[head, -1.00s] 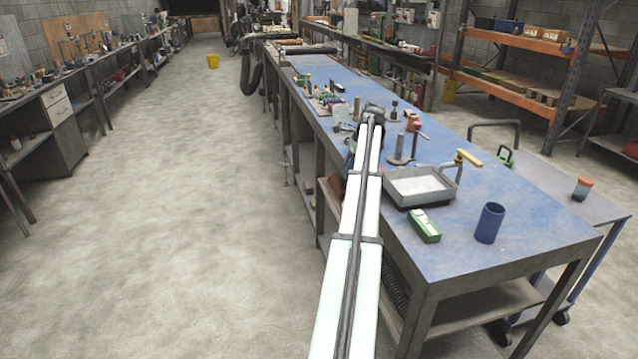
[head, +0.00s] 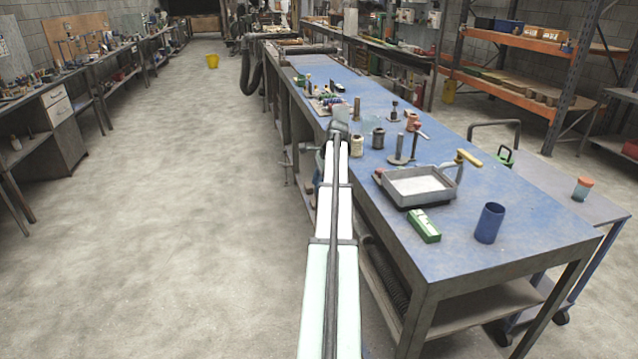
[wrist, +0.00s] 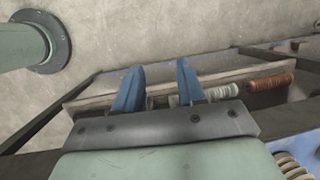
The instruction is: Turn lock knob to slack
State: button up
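My gripper (wrist: 160,66) shows in the wrist view with two blue fingers standing apart and nothing between them. In the head view the fingers cannot be made out; my arm reaches to the left long edge of the blue workbench (head: 470,262) and hides what lies behind it. I cannot pick out a lock knob for certain in either view. A rod stand (head: 400,152) with a reddish part near it stands on the bench, right of my arm's end. The wrist view looks past the fingers at a shelf edge and floor, with no knob between the fingers.
A grey tray (head: 418,186), a green box (head: 424,225) and a blue cup (head: 489,223) occupy the bench's near part. Small dark jars (head: 378,138) stand close to my arm. White and copper-brown rolls (wrist: 268,83) lie on a shelf in the wrist view.

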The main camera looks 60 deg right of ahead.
jog(key=shift+o, duration=0.8)
jog(key=shift+s, duration=0.1)
jog(key=shift+o, duration=0.6)
jog(key=s+d+r+h, duration=0.1)
jog(key=s+d+r, duration=0.3)
jog(key=r, duration=0.3)
jog(key=s+d+r+m+g+h, duration=0.1)
jog(key=s+d+r+h, duration=0.1)
jog(key=s+d+r, duration=0.3)
jog(key=shift+s+r, duration=0.9)
notch_tip(320, 180, up, 4)
jog(key=n+g+h, duration=0.2)
jog(key=g, duration=0.3)
send_over(400, 167)
jog(key=w+a, duration=0.3)
jog(key=a, duration=0.2)
jog(key=x, duration=1.3)
jog(key=shift+w+f, duration=0.15)
jog(key=shift+f, duration=0.1)
jog(key=shift+c, duration=0.4)
grip_shut()
